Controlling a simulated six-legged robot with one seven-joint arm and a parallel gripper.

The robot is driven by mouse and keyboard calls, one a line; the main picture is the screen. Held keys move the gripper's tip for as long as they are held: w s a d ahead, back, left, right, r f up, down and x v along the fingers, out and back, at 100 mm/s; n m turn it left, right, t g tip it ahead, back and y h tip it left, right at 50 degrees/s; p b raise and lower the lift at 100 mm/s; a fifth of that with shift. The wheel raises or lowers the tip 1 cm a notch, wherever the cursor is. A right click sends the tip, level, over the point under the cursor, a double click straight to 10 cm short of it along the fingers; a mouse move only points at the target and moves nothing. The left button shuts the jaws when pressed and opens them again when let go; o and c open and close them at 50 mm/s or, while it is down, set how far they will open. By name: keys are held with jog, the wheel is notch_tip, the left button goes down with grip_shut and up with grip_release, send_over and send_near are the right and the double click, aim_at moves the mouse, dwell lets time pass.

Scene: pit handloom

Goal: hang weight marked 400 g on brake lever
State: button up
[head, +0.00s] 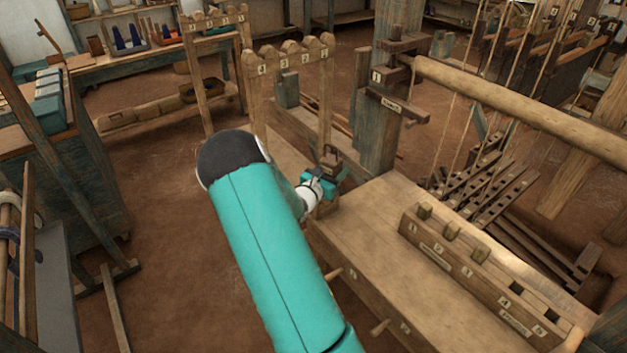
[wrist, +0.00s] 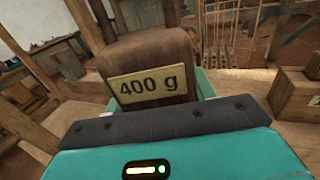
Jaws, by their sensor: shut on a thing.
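The brown weight (wrist: 150,50) fills the upper middle of the wrist view, and its pale plate reads "400 g". My gripper (wrist: 165,115) is shut on it. In the head view my gripper (head: 322,180) is at the far end of my teal arm, with the dark weight (head: 331,158) upright in it. It is near the left end of the wooden bench and in front of the thick post. Dark wooden pieces on the post (head: 378,130) carry small labels, one with a 1. I cannot tell which part is the brake lever.
A numbered rack (head: 290,58) stands behind my gripper. A slotted block with numbers (head: 480,275) lies on the bench (head: 375,225) to the right. A round beam (head: 530,105) and cords run right of the post. Open floor (head: 165,215) lies to the left.

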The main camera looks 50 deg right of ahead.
jog(key=s+d+r+m+g, duration=0.2)
jog(key=s+d+r+g, duration=0.1)
jog(key=s+d, duration=0.3)
jog(key=s+d+r+m+g, duration=0.2)
jog(key=s+d+r+g, duration=0.1)
jog(key=s+d, duration=0.25)
jog(key=s+d+f, duration=0.1)
jog(key=d, duration=1.1)
jog(key=shift+s+f, duration=0.2)
dwell(0.6)
jog(key=o, duration=1.3)
jog(key=shift+o, duration=0.2)
jog(key=shift+a+f, duration=0.1)
jog(key=shift+a, duration=0.05)
jog(key=w+a, duration=0.2)
jog(key=a, duration=1.1)
jog(key=shift+w+a, duration=0.15)
jog(key=shift+a, duration=0.1)
